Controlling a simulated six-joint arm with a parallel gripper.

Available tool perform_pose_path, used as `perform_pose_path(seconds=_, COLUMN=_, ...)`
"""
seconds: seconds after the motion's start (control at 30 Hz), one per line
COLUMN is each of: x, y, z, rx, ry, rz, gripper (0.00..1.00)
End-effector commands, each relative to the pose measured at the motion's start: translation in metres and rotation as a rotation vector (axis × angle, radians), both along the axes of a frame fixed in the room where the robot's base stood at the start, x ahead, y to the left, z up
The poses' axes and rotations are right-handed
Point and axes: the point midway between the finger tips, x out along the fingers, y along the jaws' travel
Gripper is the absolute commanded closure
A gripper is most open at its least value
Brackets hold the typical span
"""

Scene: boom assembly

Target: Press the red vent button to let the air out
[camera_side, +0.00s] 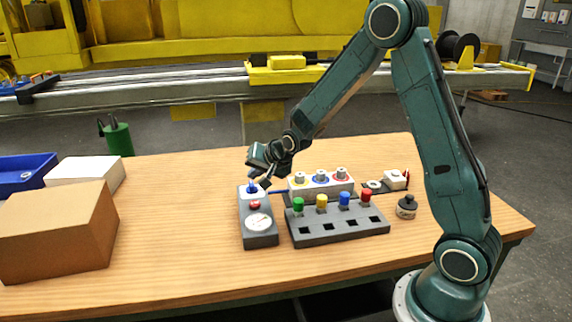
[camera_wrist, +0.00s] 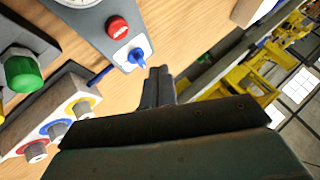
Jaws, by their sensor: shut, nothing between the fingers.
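The red vent button (camera_side: 255,204) sits on a grey panel box (camera_side: 261,239), between a round white gauge (camera_side: 258,222) and a blue valve knob (camera_side: 252,188) on a white plate. In the wrist view the red button (camera_wrist: 118,28) is at the top, with the blue knob (camera_wrist: 135,57) nearer my gripper. My gripper (camera_side: 257,180) is shut and empty, just above the blue knob end of the box. In the wrist view its fingertips (camera_wrist: 158,72) are together, apart from the button. I cannot tell whether they touch the knob.
A grey rack (camera_side: 340,231) with green, yellow, blue and red capped parts stands right of the box. Behind it is a white block (camera_side: 322,187) with ringed sockets. A cardboard box (camera_side: 60,233) stands left; the table between is clear.

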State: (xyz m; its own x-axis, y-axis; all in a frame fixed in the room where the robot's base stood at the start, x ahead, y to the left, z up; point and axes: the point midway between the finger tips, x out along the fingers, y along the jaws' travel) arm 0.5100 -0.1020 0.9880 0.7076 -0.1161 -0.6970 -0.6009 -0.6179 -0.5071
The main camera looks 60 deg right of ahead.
Motion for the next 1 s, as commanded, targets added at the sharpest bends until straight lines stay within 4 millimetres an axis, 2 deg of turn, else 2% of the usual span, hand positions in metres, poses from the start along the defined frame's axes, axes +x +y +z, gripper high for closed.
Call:
perform_pose_path(seconds=0.5, x=0.0, y=0.0, z=-0.053, rx=0.001, ry=0.002, rz=0.001, gripper=1.0)
perform_pose_path(seconds=0.7, x=0.0, y=0.0, z=-0.063, rx=0.001, ry=0.001, rz=0.001, gripper=1.0)
perform_pose_path(seconds=1.0, x=0.0, y=0.0, z=-0.066, rx=0.0, ry=0.0, rz=0.0, gripper=1.0)
